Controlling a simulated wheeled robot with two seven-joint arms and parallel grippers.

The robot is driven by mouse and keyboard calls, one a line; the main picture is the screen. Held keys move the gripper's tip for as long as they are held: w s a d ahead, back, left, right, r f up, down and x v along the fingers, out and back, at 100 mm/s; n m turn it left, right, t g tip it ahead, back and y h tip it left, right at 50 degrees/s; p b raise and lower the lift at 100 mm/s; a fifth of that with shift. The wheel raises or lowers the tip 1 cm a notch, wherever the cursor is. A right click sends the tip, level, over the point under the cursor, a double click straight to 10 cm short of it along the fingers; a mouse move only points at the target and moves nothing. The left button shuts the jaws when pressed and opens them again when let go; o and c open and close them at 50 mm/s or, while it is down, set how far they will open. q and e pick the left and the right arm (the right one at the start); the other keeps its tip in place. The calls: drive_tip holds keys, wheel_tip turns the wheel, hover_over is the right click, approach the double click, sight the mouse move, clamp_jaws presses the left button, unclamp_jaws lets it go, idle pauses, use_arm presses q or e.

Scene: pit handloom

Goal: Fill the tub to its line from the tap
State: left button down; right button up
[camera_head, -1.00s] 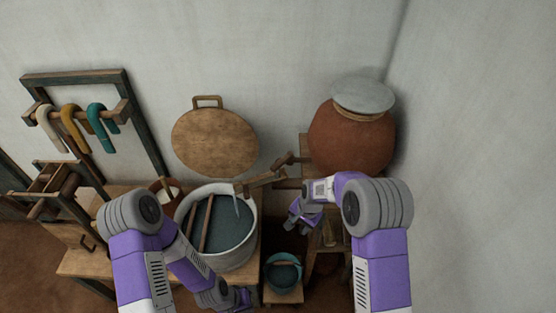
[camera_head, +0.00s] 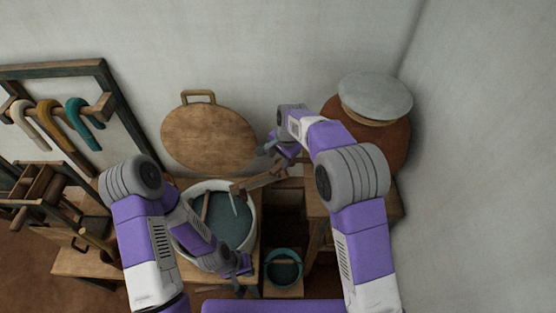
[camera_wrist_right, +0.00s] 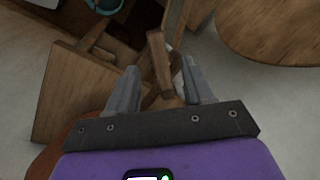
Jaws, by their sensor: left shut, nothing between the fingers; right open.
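The pale round tub (camera_head: 253,222) stands on a wooden bench with dark liquid (camera_head: 233,226) inside; I cannot make out its line. The wooden tap (camera_head: 250,185) reaches over its back right side. A thin pale streak (camera_head: 234,205) hangs below the tap's end, like a stream. My right gripper (camera_head: 269,152) is open above and behind the tap. In the right wrist view a wooden piece, likely the tap's handle (camera_wrist_right: 158,62), shows between its spread fingers; contact is unclear. My left gripper (camera_head: 241,285) is shut and empty by the tub's front right; my left arm hides part of the tub.
A clay jar (camera_head: 397,142) with a grey lid (camera_head: 376,96) stands on a wooden stand at right. A round wooden board (camera_head: 208,138) leans on the wall. A teal bucket (camera_head: 283,280) sits low, right of the tub. A rack with coloured hanks (camera_head: 85,112) is at left.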

sight(277, 167)
drive_tip(key=f, duration=0.4)
drive_tip(key=shift+a, duration=0.3)
drive_tip(key=shift+w+a+f, duration=0.1)
drive_tip(key=shift+w+f, duration=0.05)
drive_tip(key=shift+f, duration=0.45)
clamp_jaws()
